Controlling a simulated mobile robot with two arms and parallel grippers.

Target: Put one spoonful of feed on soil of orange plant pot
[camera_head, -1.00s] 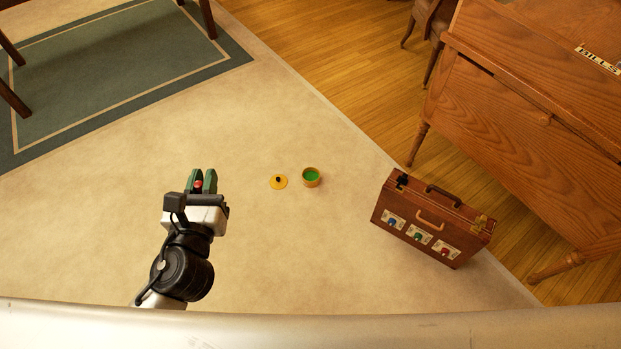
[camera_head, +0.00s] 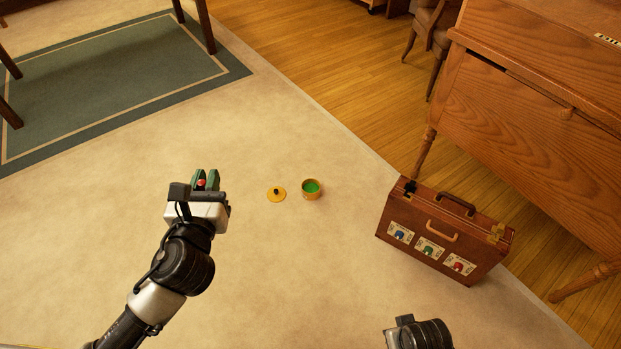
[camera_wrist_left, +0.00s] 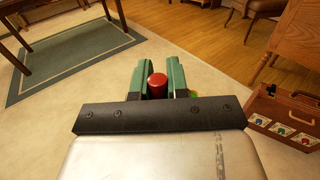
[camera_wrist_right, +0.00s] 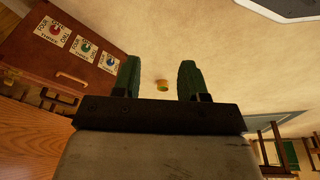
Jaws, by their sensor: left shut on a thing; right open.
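My left gripper (camera_head: 206,182) is shut on a red round-ended thing (camera_wrist_left: 157,85). Only its end shows between the green fingers, so I cannot tell if it is a spoon handle.

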